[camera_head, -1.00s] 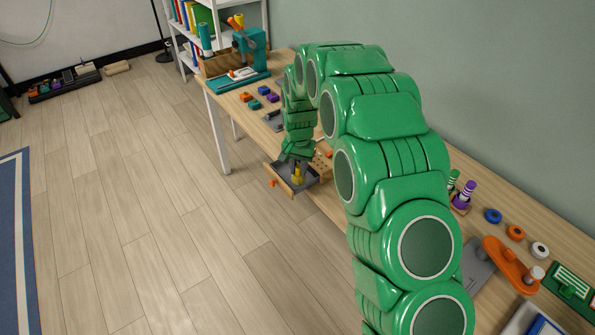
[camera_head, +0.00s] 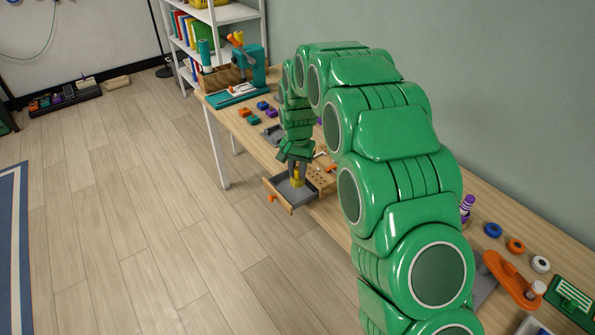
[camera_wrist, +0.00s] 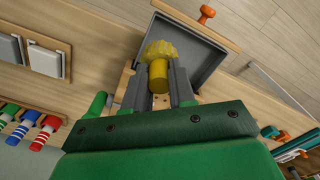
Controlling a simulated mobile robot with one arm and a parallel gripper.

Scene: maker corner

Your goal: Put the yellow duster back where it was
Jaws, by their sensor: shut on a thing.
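My gripper (camera_head: 296,168) is shut on the yellow duster (camera_head: 296,177), over the open drawer (camera_head: 281,203) at the table's front edge. In the wrist view, the duster (camera_wrist: 155,50) has a scalloped yellow head and a round yellow handle, with the grey fingers of my gripper (camera_wrist: 158,88) on either side of the handle. The drawer (camera_wrist: 196,52) has a grey inside, a wooden front and an orange knob; its visible floor looks empty. I cannot tell whether the duster touches the drawer floor.
A wooden block with holes (camera_head: 320,177) stands on the table beside the drawer. Orange, blue and purple pieces (camera_head: 254,112) lie farther back, near a teal microscope-like stand (camera_head: 250,62). Round pieces (camera_head: 516,246) and an orange tool (camera_head: 512,278) lie at right. The floor in front is clear.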

